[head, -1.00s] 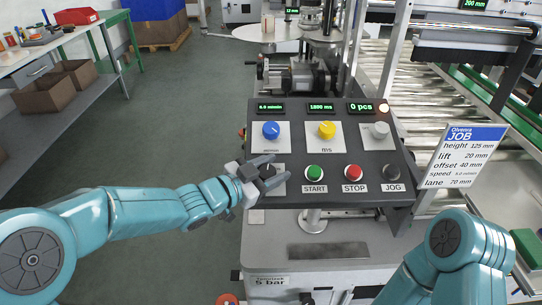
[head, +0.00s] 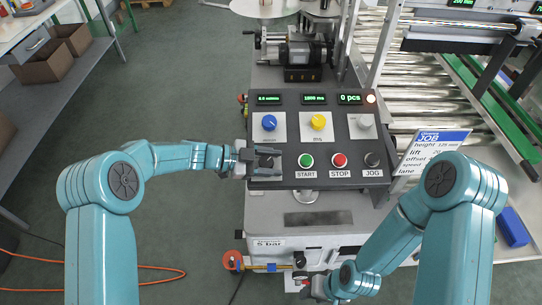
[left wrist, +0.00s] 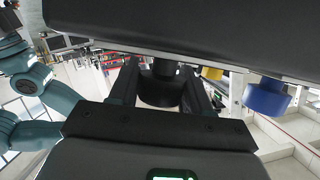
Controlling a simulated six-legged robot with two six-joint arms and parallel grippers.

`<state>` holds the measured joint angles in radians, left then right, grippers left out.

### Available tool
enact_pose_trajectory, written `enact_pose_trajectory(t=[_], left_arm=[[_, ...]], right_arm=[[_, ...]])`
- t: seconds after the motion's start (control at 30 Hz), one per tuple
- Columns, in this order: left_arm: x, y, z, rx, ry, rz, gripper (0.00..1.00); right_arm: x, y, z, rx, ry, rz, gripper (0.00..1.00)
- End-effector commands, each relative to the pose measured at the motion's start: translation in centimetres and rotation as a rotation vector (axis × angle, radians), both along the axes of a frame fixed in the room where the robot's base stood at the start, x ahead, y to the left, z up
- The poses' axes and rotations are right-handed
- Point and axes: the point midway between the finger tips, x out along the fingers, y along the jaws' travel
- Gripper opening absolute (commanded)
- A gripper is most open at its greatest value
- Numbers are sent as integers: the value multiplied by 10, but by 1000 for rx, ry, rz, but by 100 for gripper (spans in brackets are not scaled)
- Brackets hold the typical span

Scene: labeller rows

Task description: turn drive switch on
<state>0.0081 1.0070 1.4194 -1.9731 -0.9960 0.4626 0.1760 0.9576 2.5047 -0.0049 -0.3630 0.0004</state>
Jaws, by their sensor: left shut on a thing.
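The control panel (head: 290,187) stands before me, with a green START button (head: 306,160), a red STOP button (head: 340,160) and a black JOG button (head: 372,159). My left gripper (head: 268,163) is at the panel's lower left, left of START. In the left wrist view its two dark fingers (left wrist: 160,92) are on either side of a black knob (left wrist: 158,68), shut on it. This knob appears to be the drive switch; its label is hidden in the head view. My right gripper (head: 310,286) is low, below the panel; its fingers are too small to read.
Above the buttons are a blue knob (head: 269,123), a yellow knob (head: 318,121) and a grey knob (head: 365,122), with small green displays over them. A job card (head: 432,150) stands right of the panel. A roller conveyor (head: 385,75) lies behind. Open floor is at left.

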Motion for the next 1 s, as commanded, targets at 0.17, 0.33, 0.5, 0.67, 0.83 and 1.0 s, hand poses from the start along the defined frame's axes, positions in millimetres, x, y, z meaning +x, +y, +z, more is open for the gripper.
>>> enact_pose_trajectory(t=[0.17, 0.33, 0.5, 0.67, 0.83, 1.0], left_arm=[[0, -1, 1, 2, -2, -14, 18], [0, -1, 1, 1, -2, -14, 18], [0, -1, 1, 1, -2, -14, 58], [0, -1, 1, 2, -2, -14, 69], [0, 0, 1, 2, -2, -12, 69], [-1, 18, 6, 3, -4, -9, 69]], right_arm=[[0, 0, 2, 0, 0, 0, 43], [0, 0, 2, 0, 0, 0, 43], [0, 0, 2, 0, 0, 0, 43], [0, 0, 2, 0, 0, 0, 43], [0, 0, 2, 0, 0, 0, 43], [0, 0, -2, 0, 0, 0, 43]])
